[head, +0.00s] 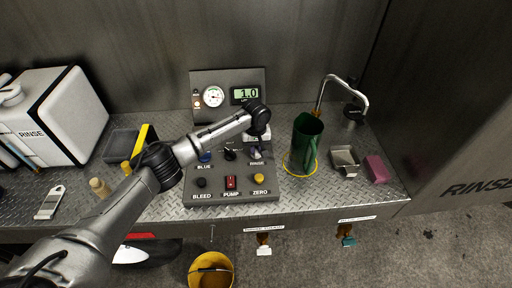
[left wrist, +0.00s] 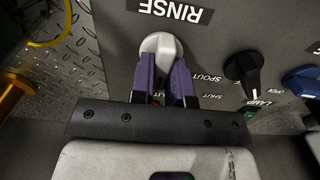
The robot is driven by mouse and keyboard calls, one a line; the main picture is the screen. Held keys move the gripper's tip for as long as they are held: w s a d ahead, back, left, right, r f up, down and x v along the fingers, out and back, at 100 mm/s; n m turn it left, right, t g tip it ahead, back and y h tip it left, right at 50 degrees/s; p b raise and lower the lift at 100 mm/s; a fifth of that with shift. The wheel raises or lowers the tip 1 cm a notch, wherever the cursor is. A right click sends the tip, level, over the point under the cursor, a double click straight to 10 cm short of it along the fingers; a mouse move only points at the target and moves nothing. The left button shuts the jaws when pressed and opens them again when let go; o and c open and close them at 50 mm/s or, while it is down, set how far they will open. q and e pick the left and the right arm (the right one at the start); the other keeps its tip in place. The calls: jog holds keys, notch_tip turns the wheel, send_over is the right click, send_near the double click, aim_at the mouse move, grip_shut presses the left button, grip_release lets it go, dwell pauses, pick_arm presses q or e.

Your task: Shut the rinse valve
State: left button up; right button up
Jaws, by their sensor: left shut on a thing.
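In the head view my left gripper (head: 257,142) reaches over the panel's right part and hides much of the knob. SPOUT and SHUT markings show beside the knob in the left wrist view. Which marking the knob points to cannot be told. My right gripper is not in view.
A black knob (left wrist: 243,70) and a blue knob (left wrist: 302,80) sit beside the valve. A green jug (head: 304,142) stands right of the panel by a bent spout (head: 345,80). A metal scoop (head: 344,160) and a pink sponge (head: 376,169) lie further right.

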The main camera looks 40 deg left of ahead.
pick_arm(q)
grip_shut()
jog(key=shift+r+p, duration=0.15)
jog(key=shift+p, duration=0.45)
jog(key=m+p, duration=0.3)
jog(key=p, duration=0.1)
jog(key=shift+d+r, duration=0.1)
jog(key=shift+r, duration=0.05)
jog(key=m+p, duration=0.2)
jog(key=m, duration=0.1)
jog(key=shift+w+d, duration=0.1)
jog(key=m, duration=0.1)
jog(key=m+p, duration=0.1)
jog(key=shift+d+f+m, duration=0.1)
jog(key=shift+f+m, duration=0.1)
jog(key=shift+m, duration=0.1)
jog(key=m+p, duration=0.1)
jog(key=m, duration=0.1)
jog(key=shift+m, duration=0.4)
jog(key=m+p, duration=0.1)
jog(key=m, duration=0.2)
jog(key=shift+d, duration=0.15)
jog(key=shift+m, duration=1.7)
jog(key=shift+d, duration=0.1)
